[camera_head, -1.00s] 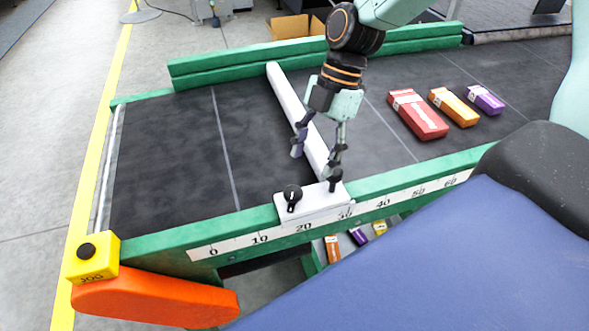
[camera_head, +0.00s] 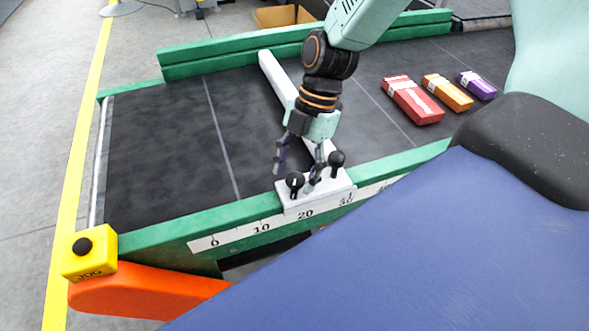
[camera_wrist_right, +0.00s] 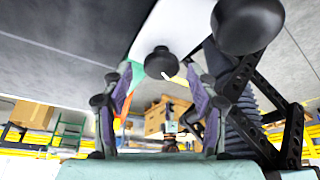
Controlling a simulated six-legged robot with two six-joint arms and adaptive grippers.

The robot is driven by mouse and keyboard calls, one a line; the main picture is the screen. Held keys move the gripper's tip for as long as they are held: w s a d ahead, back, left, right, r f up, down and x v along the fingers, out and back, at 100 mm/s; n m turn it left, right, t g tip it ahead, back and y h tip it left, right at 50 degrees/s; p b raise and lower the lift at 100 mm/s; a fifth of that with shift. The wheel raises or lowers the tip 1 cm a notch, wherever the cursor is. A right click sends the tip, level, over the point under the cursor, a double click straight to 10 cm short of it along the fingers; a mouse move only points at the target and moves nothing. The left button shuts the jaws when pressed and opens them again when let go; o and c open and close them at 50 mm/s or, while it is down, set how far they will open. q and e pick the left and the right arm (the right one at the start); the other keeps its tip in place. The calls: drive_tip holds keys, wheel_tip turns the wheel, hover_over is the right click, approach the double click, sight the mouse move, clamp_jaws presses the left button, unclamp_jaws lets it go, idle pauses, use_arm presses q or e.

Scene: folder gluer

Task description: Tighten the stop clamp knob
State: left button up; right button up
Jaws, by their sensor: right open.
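The stop clamp is a white block (camera_head: 328,189) on the green rail, at the front end of a white stop bar (camera_head: 276,78). It carries two black knobs: a left knob (camera_head: 294,181), with a white mark, and a right knob (camera_head: 336,159). My right gripper (camera_head: 296,172) is open, pointing down over the clamp, its fingers close about the left knob. In the right wrist view, one black knob (camera_wrist_right: 160,62) shows between the open fingertips, and another (camera_wrist_right: 247,25) looms at upper right. Contact cannot be told. My left gripper is not in view.
A numbered scale (camera_head: 235,237) runs along the green front rail (camera_head: 160,238). Red (camera_head: 412,100), orange (camera_head: 447,92) and purple (camera_head: 477,85) boxes lie on the dark belt. A yellow jog button box (camera_head: 90,254) stands at the front left corner. The left belt is clear.

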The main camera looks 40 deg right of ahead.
drive_tip(key=shift+d+f, duration=0.15)
drive_tip(key=shift+d, duration=0.5)
drive_tip(key=shift+c, duration=0.6)
drive_tip(key=shift+a+r, duration=0.2)
drive_tip(key=shift+a, duration=0.45)
drive_tip(key=c, duration=0.4)
drive_tip(key=shift+s+d+f, duration=0.1)
drive_tip(key=shift+d, duration=0.35)
drive_tip(key=c, duration=0.6)
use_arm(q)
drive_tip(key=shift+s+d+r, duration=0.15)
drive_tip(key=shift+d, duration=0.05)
use_arm(e)
drive_tip(key=shift+a, duration=0.15)
